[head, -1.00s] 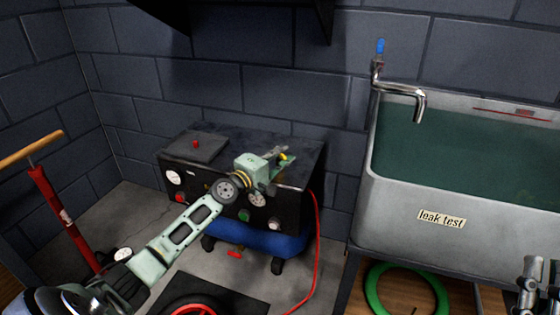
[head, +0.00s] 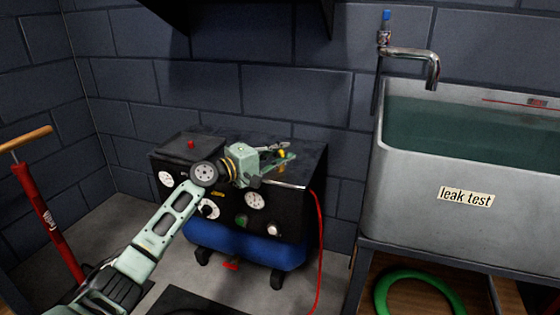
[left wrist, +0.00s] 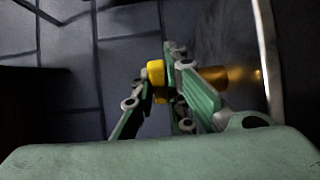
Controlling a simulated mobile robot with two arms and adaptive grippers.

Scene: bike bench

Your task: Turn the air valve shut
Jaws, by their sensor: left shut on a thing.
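The air valve shows in the left wrist view as a yellow handle (left wrist: 156,73) beside a brass fitting (left wrist: 228,76). In the head view a small bit of yellow (head: 282,153) shows at my left gripper (head: 281,160), above the right part of the black compressor (head: 290,205). My left gripper (left wrist: 165,100) is shut on the yellow handle, with one finger on each side of it. The fingers hide part of the handle, so its exact angle is hard to tell. My right gripper is not in view.
A red hose (head: 320,245) hangs at the compressor's right side. A grey leak test sink (head: 400,200) with a tap (head: 410,53) stands to the right. A red pump (head: 47,222) stands at the left. A green ring (head: 385,290) lies under the sink.

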